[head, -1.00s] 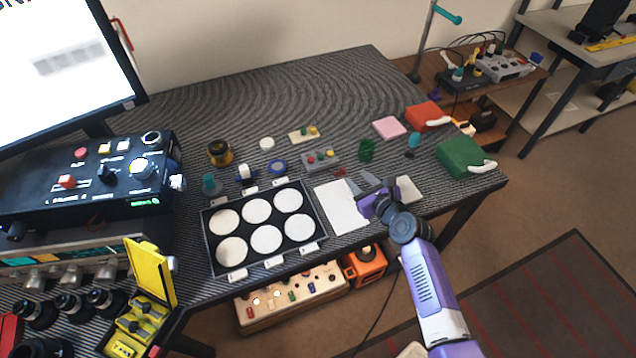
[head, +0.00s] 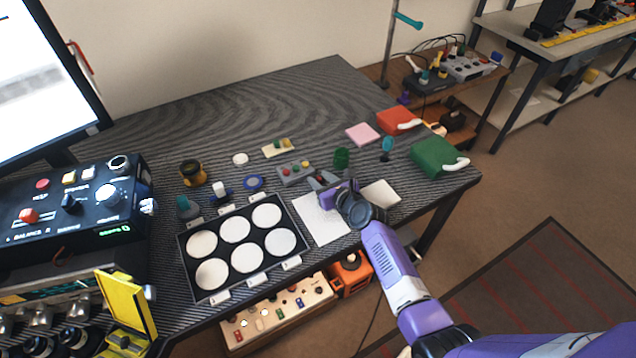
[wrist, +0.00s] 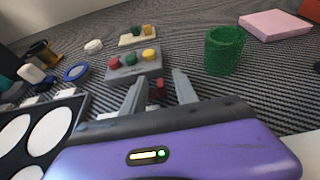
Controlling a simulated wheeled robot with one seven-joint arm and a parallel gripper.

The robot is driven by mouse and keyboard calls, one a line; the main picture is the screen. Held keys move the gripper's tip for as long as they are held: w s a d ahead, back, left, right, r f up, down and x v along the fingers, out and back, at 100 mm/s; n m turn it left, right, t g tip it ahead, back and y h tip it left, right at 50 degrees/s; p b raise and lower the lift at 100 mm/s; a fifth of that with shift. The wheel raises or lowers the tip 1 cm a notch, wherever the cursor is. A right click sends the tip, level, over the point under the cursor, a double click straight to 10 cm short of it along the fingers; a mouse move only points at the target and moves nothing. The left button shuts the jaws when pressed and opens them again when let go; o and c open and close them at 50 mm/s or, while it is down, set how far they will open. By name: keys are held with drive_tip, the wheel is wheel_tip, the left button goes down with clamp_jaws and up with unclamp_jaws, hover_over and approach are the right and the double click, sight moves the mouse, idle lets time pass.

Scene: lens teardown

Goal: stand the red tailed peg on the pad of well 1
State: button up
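A small red piece (wrist: 159,87), likely the red tailed peg, shows low between my fingers in the wrist view. Its lower part and tail cannot be made out. My gripper (wrist: 160,88) is open, with one finger on each side of it and gaps between. In the head view my gripper (head: 322,180) is low over the table, right of the tray, and the peg cannot be made out there. The black tray (head: 184,262) has several wells with round white pads. Its labels are too small to read, so I cannot tell which is well 1.
A grey block (wrist: 134,70) with red, green and yellow pegs stands just beyond my fingers. A green cup (wrist: 223,51) stands to the right. A white sheet (head: 318,222) lies beside the tray. A blue ring (head: 253,183) and a dark amber jar (head: 192,173) stand behind the tray.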

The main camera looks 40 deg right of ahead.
clamp_jaws()
drive_tip(key=shift+r, duration=0.15)
idle(0.4)
